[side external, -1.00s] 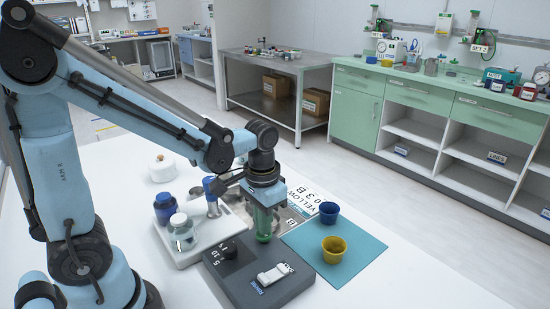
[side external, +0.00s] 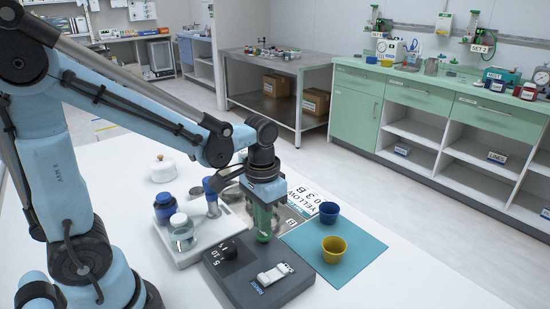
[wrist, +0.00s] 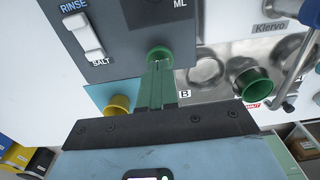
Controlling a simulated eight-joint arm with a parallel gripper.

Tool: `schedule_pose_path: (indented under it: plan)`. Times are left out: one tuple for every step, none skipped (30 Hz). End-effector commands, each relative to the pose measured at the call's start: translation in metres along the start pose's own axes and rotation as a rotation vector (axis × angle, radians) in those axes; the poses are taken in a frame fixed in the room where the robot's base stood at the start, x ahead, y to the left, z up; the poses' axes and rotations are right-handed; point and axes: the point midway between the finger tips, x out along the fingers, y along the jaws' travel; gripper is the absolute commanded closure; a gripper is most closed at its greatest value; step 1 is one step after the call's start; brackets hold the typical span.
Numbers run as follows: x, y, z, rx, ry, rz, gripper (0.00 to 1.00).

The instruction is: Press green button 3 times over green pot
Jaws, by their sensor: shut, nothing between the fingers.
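A dark grey box (side external: 240,281) stands on the white table. My gripper (wrist: 157,68) has green fingers, shut and empty, with the tips at the green button. I cannot tell whether they touch it or hover just over it. A green pot (wrist: 252,84) stands on the metal tray (wrist: 208,92), beyond the button to the right in the wrist view. In the side view I cannot make the green pot out behind my gripper.
A blue pot (side external: 329,213) and a yellow pot (side external: 334,249) stand on a teal mat (side external: 358,249) beside the box. The front tabletop is clear.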

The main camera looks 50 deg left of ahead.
Motion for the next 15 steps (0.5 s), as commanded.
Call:
schedule_pose_path:
  plan:
    - [0.002,0.0,0.0,0.0,0.0,0.0,1.0]
    - [0.003,0.0,0.0,0.0,0.0,0.0,1.0]
    - [0.004,0.0,0.0,0.0,0.0,0.0,1.0]
    - [0.005,0.0,0.0,0.0,0.0,0.0,1.0]
    - [0.006,0.0,0.0,0.0,0.0,0.0,1.0]
    - [0.007,0.0,0.0,0.0,0.0,0.0,1.0]
    - [0.008,0.0,0.0,0.0,0.0,0.0,1.0]
    - [0.009,0.0,0.0,0.0,0.0,0.0,1.0]
    - [0.011,0.0,0.0,0.0,0.0,0.0,1.0]
    - [0.011,0.0,0.0,0.0,0.0,0.0,1.0]
    - [0.012,0.0,0.0,0.0,0.0,0.0,1.0]
    - [0.014,0.0,0.0,0.0,0.0,0.0,1.0]
    - [0.015,0.0,0.0,0.0,0.0,0.0,1.0]
    - [0.015,0.0,0.0,0.0,0.0,0.0,1.0]
    - [0.017,0.0,0.0,0.0,0.0,0.0,1.0]
